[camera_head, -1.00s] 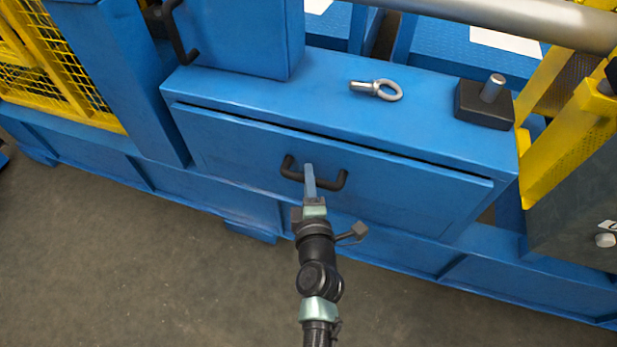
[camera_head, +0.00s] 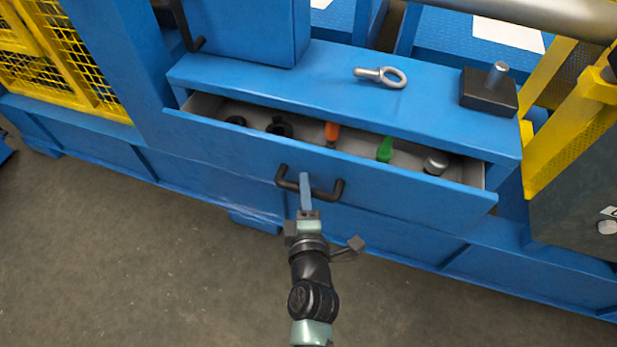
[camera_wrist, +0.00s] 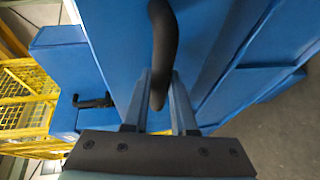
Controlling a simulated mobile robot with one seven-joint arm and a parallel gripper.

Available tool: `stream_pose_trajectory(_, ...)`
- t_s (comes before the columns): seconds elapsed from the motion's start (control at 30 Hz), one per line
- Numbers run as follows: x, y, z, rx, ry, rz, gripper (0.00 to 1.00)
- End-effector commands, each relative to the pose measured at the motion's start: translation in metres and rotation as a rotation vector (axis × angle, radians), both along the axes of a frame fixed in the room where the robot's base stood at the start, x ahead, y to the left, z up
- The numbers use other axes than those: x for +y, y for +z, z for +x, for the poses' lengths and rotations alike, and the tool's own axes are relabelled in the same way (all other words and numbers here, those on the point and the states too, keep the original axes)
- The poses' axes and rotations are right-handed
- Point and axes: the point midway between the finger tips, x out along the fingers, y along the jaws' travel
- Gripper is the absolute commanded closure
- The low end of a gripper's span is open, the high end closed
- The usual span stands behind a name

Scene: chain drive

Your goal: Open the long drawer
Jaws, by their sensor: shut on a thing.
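The long drawer (camera_head: 400,196) is a wide blue front under a blue cabinet top, and it stands partly open. Its grey inside shows along the gap. A black bar handle (camera_head: 327,192) is fixed to the middle of the front. My gripper (camera_head: 305,182) is shut on this handle from the front. In the wrist view the black handle (camera_wrist: 162,50) lies between the two fingers of my gripper (camera_wrist: 160,95). Part of the handle is hidden by the fingers in the head view.
Inside the drawer are an orange-handled item (camera_head: 332,131), a green item (camera_head: 385,149), a grey round part (camera_head: 435,163) and dark rings (camera_head: 279,128). The floor (camera_head: 130,240) in front is clear.

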Motion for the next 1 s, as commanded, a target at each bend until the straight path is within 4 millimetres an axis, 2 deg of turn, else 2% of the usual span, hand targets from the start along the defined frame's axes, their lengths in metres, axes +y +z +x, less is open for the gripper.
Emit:
stream_pose_trajectory(0.5,0.021,-0.001,-0.061,0.005,0.005,0.001,1.0)
stream_pose_trajectory(0.7,0.024,0.0,-0.069,0.001,0.005,0.0,1.0)
stream_pose_trajectory(1.0,0.024,0.001,-0.069,0.001,0.005,0.0,1.0)
